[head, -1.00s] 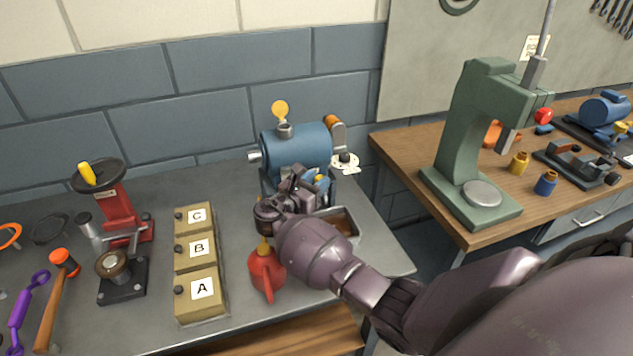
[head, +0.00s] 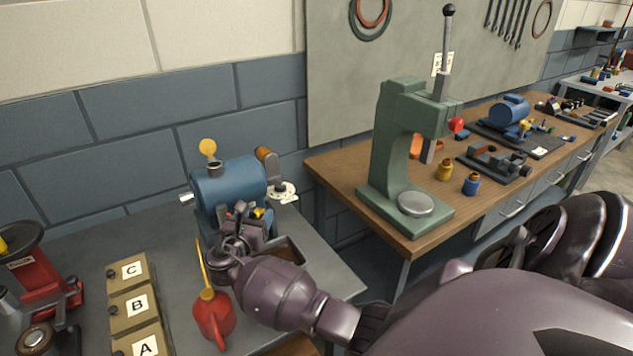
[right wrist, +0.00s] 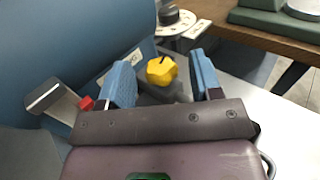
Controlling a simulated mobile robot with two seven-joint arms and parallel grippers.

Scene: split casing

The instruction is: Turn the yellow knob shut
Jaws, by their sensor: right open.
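The yellow knob (right wrist: 161,71) is a small lobed knob with a dark pointer mark on top, low on the blue casing (right wrist: 75,50). In the right wrist view my right gripper (right wrist: 163,82) is open, with one blue fingertip on each side of the knob and a gap on both sides. In the head view my right gripper (head: 243,222) is in front of the blue casing (head: 228,183) and hides most of the knob (head: 258,212). My left gripper is not in view.
A red oil can (head: 213,316) stands close to my right gripper. A metal tray (head: 287,255) is beside it. Boxes marked A, B and C (head: 131,290) are at left. A green press (head: 397,160) stands on the wooden bench (head: 330,178).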

